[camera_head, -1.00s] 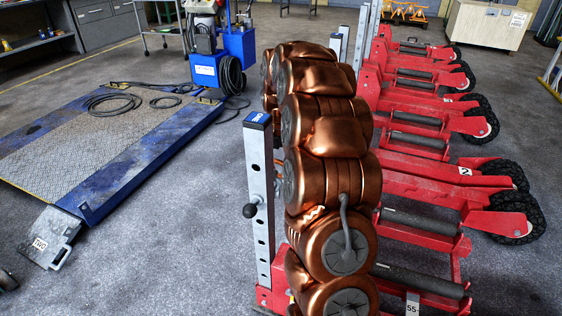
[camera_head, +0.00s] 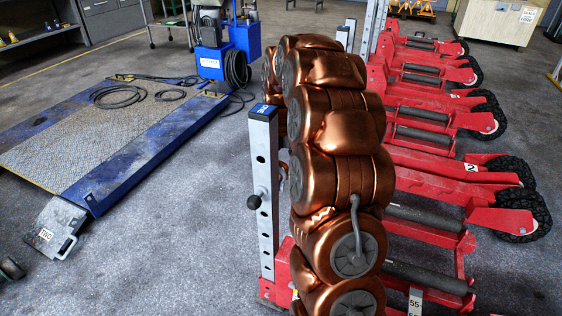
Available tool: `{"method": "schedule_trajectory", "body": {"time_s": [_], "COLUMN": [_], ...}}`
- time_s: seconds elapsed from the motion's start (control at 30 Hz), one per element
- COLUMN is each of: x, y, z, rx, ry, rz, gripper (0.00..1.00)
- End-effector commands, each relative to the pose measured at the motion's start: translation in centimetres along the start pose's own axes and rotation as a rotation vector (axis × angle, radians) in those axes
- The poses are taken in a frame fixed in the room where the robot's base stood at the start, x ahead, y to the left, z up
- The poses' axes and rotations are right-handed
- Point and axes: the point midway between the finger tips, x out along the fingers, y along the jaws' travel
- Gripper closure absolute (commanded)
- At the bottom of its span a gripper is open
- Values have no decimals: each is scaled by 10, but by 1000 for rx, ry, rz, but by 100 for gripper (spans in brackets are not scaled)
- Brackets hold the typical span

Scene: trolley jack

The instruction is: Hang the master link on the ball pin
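A grey upright post (camera_head: 263,180) with a blue cap and a row of holes stands left of my copper-coloured arm. A pin with a black ball end (camera_head: 254,202) sticks out of its left side, about halfway up. I take this to be the ball pin, and nothing visible hangs on its ball. I cannot make out the master link. My gripper is not visible; my arm's bulky links fill the middle of the view and hide what lies behind them. A small orange patch shows between post and arm, too hidden to identify.
Red trolley jacks (camera_head: 444,163) with black wheels line the right side, close to my arm. A blue lift platform (camera_head: 120,186) with cables lies at left. Blue equipment (camera_head: 210,62) stands behind it. Grey floor (camera_head: 190,255) is clear between platform and post.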

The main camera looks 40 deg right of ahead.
Motion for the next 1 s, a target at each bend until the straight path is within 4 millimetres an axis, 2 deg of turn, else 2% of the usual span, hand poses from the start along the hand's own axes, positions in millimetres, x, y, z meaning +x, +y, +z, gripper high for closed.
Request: {"method": "schedule_trajectory", "body": {"time_s": [0.37,0.4,0.67,1.0], "x": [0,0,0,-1], "y": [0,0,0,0], "z": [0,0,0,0], "rx": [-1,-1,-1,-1], "ry": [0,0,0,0], "rz": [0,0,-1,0], "gripper": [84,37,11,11]}}
